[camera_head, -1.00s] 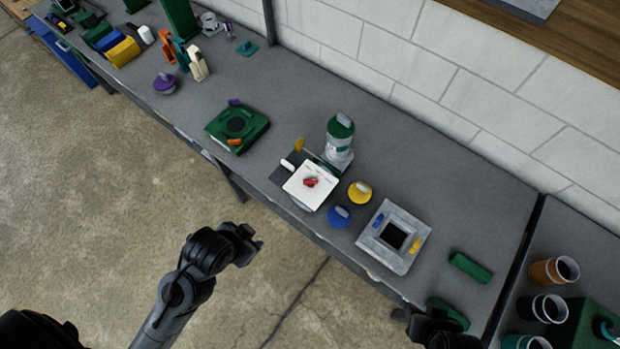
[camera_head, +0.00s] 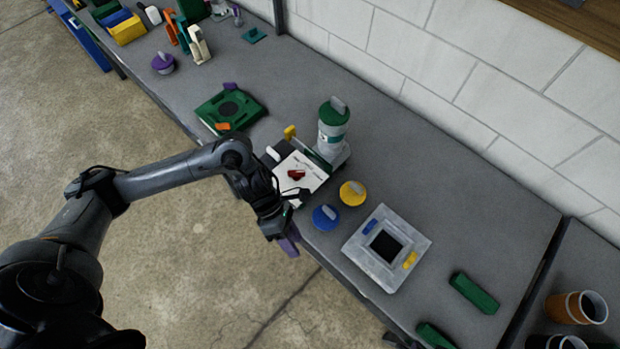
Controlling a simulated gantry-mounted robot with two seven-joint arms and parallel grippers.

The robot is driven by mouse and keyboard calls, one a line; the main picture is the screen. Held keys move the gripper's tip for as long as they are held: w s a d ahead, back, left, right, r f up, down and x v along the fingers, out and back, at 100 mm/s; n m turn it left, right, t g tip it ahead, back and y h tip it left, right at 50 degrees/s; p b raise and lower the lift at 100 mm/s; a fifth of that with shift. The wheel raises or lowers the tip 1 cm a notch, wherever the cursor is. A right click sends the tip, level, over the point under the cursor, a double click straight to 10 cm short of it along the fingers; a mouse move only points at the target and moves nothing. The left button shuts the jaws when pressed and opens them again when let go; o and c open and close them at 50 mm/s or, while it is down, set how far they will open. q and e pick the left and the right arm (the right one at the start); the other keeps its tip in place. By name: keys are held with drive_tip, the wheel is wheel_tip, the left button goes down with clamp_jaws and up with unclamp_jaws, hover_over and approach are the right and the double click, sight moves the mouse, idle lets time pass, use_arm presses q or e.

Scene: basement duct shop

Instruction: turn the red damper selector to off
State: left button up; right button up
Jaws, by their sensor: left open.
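The red damper selector (camera_head: 296,174) is a small red knob on a white square plate (camera_head: 312,182) at the front edge of the grey bench. Its exact pointing direction is too small to read. My left gripper (camera_head: 284,238) is open and hangs in front of the bench edge, just below and left of the plate in the picture, apart from the knob. A purplish part shows at its tip. My left forearm and wrist cover the plate's left side and some of the bench edge. My right gripper is not in view.
A white and green canister (camera_head: 333,130) stands behind the plate. A blue knob (camera_head: 325,218), a yellow knob (camera_head: 352,193) and a grey square frame (camera_head: 359,251) sit to its right. A green box (camera_head: 243,104) lies to the left.

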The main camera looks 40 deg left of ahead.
use_arm(q)
drive_tip(key=w+a+t+y+b, duration=0.1)
drive_tip(key=w+a+y+b, duration=0.15)
drive_tip(key=w+a, duration=0.55)
drive_tip(key=t+y+b, duration=0.1)
drive_tip(key=t+b, duration=0.2)
drive_tip(key=b, duration=0.1)
approach(296, 172)
drive_tip(key=shift+t, duration=0.3)
drive_tip(key=b+x, duration=0.1)
drive_tip(key=x, duration=0.6)
drive_tip(key=shift+s, duration=0.2)
drive_tip(key=shift+x, duration=0.95)
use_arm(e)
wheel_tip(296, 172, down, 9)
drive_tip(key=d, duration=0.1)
use_arm(q)
drive_tip(key=shift+c, duration=0.3)
clamp_jaws()
